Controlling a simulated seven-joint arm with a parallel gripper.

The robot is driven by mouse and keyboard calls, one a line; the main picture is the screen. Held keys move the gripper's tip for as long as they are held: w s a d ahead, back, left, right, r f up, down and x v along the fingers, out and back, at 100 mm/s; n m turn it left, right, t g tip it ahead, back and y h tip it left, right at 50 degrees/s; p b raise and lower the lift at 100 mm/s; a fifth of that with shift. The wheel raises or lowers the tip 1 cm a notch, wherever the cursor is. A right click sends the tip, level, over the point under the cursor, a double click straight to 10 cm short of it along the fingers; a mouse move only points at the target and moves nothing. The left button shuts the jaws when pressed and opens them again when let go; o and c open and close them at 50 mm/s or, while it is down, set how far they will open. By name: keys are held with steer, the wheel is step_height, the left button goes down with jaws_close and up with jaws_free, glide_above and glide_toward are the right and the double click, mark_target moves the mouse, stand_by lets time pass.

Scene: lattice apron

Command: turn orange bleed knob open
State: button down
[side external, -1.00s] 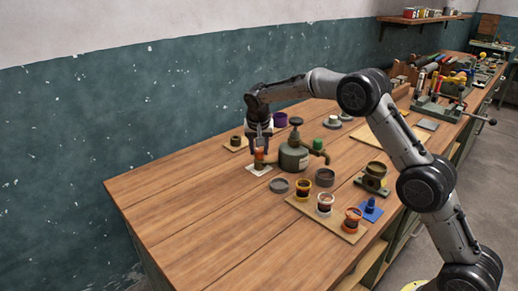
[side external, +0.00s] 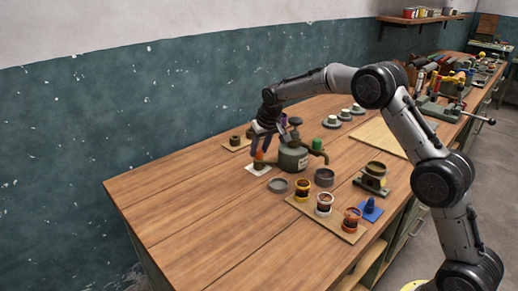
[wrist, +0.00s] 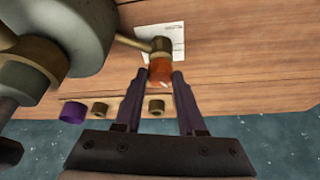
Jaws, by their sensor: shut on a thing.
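The orange bleed knob (side external: 259,156) sits at the end of a thin brass side pipe of the grey-green pot (side external: 293,158), over a white card (side external: 258,169). In the wrist view the orange knob (wrist: 160,70) lies between the two fingertips, below a brass fitting (wrist: 160,46). My gripper (wrist: 159,76) is shut on the knob, with a finger at each side. In the side view my gripper (side external: 260,151) reaches down to it at a tilt. The fingers partly hide the knob there, and its turn angle cannot be read.
The pot stands close beside my gripper, with a green-capped spout (side external: 318,145) on its right. A board (side external: 302,208) with several jars lies in front. A grey dish (side external: 279,186) is near the card. The bench's left part is clear.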

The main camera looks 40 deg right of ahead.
steer(key=n+y, duration=0.1)
steer(key=n, duration=0.3)
steer(key=shift+d+n+y, duration=0.15)
steer(key=shift+n+y, duration=0.15)
steer(key=shift+y, duration=0.1)
steer(key=shift+w+n+y, duration=0.1)
steer(key=shift+n+y, duration=0.6)
steer(key=shift+n, duration=1.3)
steer(key=c, duration=0.5)
jaws_free()
steer(key=v, duration=1.4)
steer(key=shift+w+d, duration=0.1)
steer(key=shift+w, duration=0.05)
